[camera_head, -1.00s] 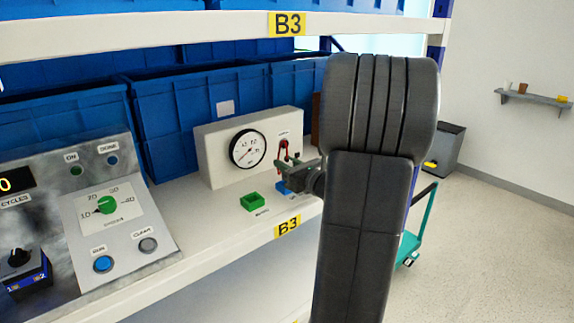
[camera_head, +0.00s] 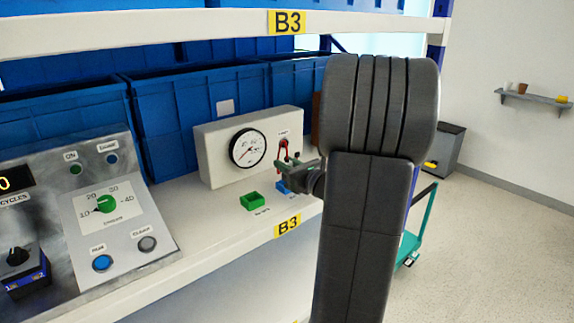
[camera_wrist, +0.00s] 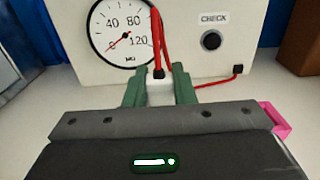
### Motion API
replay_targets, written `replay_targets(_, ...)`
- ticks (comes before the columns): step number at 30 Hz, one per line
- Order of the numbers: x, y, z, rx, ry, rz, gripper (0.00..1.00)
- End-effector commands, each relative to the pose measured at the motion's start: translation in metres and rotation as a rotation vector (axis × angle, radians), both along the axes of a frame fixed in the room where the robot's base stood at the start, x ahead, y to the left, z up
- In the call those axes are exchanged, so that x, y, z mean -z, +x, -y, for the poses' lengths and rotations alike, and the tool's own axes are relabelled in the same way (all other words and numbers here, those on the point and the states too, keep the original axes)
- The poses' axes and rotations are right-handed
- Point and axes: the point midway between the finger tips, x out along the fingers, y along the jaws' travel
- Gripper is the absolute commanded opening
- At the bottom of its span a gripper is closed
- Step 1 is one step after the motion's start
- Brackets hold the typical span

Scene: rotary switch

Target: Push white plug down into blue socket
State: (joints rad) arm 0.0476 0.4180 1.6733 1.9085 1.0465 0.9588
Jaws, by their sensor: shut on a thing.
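The white plug (camera_wrist: 160,92) is upright between the two green fingers of my gripper (camera_wrist: 160,88) in the wrist view. The fingers are shut on it, and a red cable rises from its dark top. In the head view my gripper (camera_head: 297,169) is over the right part of the shelf, in front of the gauge box. The blue socket (camera_head: 282,187) shows only in part just below the fingers. My arm and gripper hide the rest of it. The plug's lower end is hidden in the wrist view, so I cannot tell whether it touches the socket.
The white gauge box (camera_head: 213,156) stands close behind, with a dial (camera_wrist: 122,33) and a CHECK button (camera_wrist: 211,41). The red cable (camera_wrist: 215,81) runs to its base. A pink part (camera_wrist: 274,118) shows at right.

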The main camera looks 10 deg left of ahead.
Motion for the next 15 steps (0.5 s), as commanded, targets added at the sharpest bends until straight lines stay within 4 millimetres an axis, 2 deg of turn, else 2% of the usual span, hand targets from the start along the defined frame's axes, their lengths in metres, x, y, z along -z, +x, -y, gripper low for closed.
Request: replay_targets(15, 0.015, 0.0, 0.0, 0.0, 0.0, 0.0, 0.0)
